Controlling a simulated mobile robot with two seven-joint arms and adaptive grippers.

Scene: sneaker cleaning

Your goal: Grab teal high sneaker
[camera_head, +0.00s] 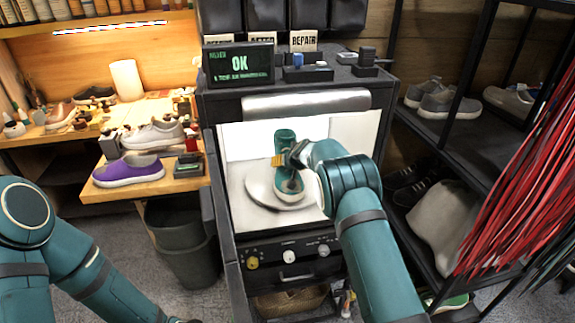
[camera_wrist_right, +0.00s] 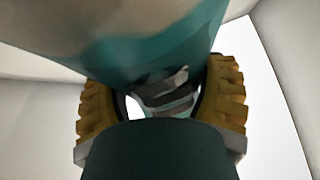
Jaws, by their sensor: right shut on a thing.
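The teal high sneaker (camera_head: 287,145) stands on a round white plate (camera_head: 263,196) inside the lit white box of the machine. Its toe points toward the front. My right gripper (camera_head: 283,161) reaches into the box from the right and is shut on the sneaker's upper. In the right wrist view, the yellow-padded fingers of my right gripper (camera_wrist_right: 160,100) sit on both sides of the teal sneaker (camera_wrist_right: 150,55), which fills the upper middle. My left arm shows at the lower left of the head view, but its gripper is not seen.
The machine's box opening is framed by white walls, with a control panel (camera_head: 290,256) below. A display (camera_head: 238,64) reads "OK". A purple shoe (camera_head: 128,171) and other shoes lie on the left bench. A black rack (camera_head: 440,135) with shoes and red laces (camera_head: 525,190) stand right.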

